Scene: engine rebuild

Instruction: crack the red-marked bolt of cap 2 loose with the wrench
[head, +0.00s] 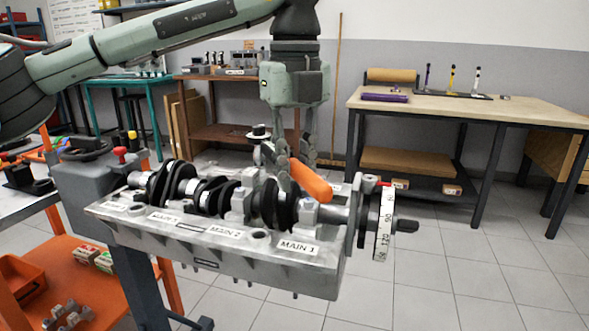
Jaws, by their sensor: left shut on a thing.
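My left gripper (296,160) comes down from above the engine block (215,252) and is shut on the wrench's orange handle (313,182). The handle slants down to the right above the crankshaft (275,208). A grey part with a dark round top (259,131) shows just left of the fingers; I cannot tell whether it is the wrench's head. Labels MAIN 2 (224,233) and MAIN 1 (298,247) mark the block's near face. A grey cap (240,204) stands behind the MAIN 2 label. I cannot make out a red-marked bolt on it. My right gripper is not in view.
A white degree wheel (384,224) sits on the crankshaft's right end. An orange cart shelf (90,262) with small boxes (85,254) and metal parts is at lower left. A wooden workbench (470,108) stands back right. Floor at right is clear.

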